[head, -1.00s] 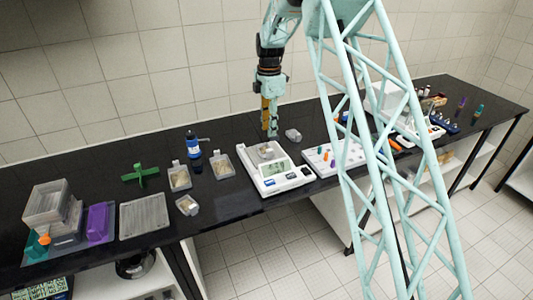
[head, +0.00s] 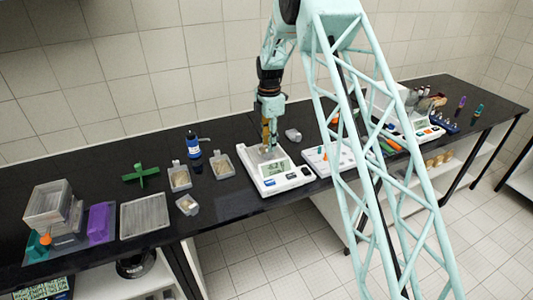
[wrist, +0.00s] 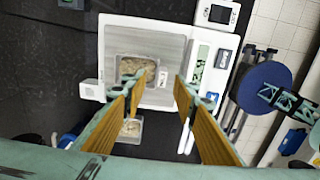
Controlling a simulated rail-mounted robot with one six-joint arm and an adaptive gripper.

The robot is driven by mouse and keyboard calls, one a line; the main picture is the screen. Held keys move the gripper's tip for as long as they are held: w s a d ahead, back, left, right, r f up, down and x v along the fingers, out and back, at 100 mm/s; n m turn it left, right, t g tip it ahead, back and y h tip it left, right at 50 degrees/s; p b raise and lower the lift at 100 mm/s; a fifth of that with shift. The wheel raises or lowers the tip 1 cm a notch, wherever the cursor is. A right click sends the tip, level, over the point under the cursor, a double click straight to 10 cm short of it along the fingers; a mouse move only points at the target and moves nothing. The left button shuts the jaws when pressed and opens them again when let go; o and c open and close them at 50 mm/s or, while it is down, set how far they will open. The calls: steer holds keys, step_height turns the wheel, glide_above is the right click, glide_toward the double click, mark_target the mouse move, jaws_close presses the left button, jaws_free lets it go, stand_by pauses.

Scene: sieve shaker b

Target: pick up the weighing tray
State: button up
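A small clear tray with pale grainy contents, which looks like the weighing tray (wrist: 151,62), sits on the pan of the white balance (wrist: 172,35) in the wrist view. In the head view the balance (head: 298,178) stands on the black bench, and the tray on it is largely hidden by my gripper (head: 268,148). In the wrist view my gripper (wrist: 161,82) is open, with its two fingers apart and nothing between them. Its left fingertip overlaps the tray's lower right in the picture. I cannot tell whether it touches.
Similar small trays (head: 180,180) (head: 222,166) (head: 187,206) lie left of the balance. A white rack (head: 318,160) is close on the balance's right.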

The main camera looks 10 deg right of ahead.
mark_target(269, 158)
steer(key=shift+s+f+p, duration=0.1)
steer(key=shift+f+p, duration=0.35)
steer(key=shift+f, duration=2.15)
steer(key=c, duration=0.8)
